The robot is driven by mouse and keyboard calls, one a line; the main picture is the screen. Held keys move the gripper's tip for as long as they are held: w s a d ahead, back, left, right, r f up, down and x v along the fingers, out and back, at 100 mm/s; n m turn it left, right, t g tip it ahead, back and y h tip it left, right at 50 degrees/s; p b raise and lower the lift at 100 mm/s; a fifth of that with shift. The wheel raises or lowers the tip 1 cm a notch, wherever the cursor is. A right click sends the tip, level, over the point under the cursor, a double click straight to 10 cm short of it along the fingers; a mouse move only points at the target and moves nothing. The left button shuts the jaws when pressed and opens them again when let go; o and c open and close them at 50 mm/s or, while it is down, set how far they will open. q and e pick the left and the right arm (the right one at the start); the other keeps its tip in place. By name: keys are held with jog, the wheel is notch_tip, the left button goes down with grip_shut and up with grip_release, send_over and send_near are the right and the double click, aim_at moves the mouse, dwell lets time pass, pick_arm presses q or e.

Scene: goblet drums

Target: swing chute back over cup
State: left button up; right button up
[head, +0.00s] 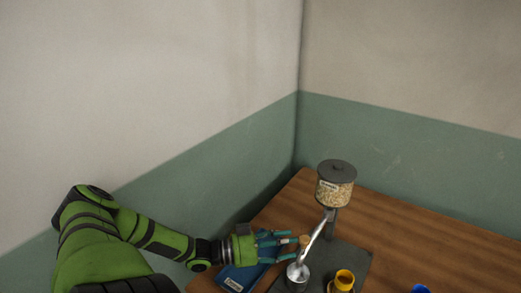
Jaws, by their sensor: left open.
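A silver chute (314,235) slopes down and to the left from below a grain-filled clear hopper (335,190) with a dark lid. A small tan knob (304,240) shows beside the chute. The chute's low end is by a round metallic piece (297,275) on the dark base. My right gripper is not in view.
A dark base plate (350,262) carries the hopper's post on a wooden table (430,246). A blue flat item (240,277) lies under my left gripper. A blue object (420,289) shows at the bottom right. Walls meet behind the table; its right part is clear.

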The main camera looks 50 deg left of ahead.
pick_arm(q)
jog(key=v, duration=0.7)
dwell(0.6)
